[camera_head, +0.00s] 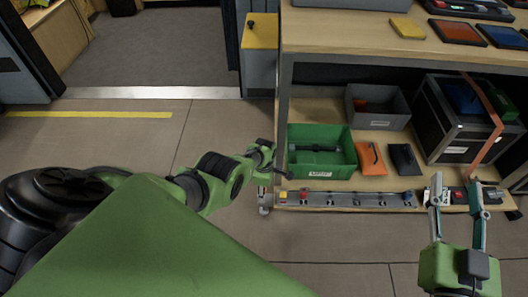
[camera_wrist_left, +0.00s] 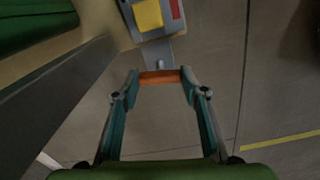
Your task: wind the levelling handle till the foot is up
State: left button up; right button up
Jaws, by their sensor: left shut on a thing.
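In the left wrist view an orange-brown handle grip (camera_wrist_left: 160,77) lies across between the fingertips of my left gripper (camera_wrist_left: 160,82), which is shut on it. A short grey metal piece (camera_wrist_left: 158,55) joins the grip's side to a grey block. In the head view my left gripper (camera_head: 264,155) is at the front left corner of the shelf unit, its fingertips hard to make out. A small grey fitting (camera_head: 264,201) shows low at that corner; I cannot tell whether it is the foot. My right gripper (camera_head: 457,186) is open and empty in front of the lower shelf's right end.
A grey rail (camera_head: 345,199) with coloured parts runs along the lower shelf's front edge. Above it are a green bin (camera_head: 321,168), a grey bin (camera_head: 378,125), an orange pouch (camera_head: 370,158) and a black case (camera_head: 458,146). The floor (camera_head: 330,250) in front is clear.

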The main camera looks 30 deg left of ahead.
pick_arm(q)
jog(key=n, duration=0.7)
jog(key=shift+s, duration=0.1)
dwell(0.5)
jog(key=o, duration=0.8)
jog(key=shift+r, duration=0.2)
jog(key=shift+w+r, duration=0.2)
jog(key=shift+s+r, duration=0.15)
jog(key=shift+r, duration=5.4)
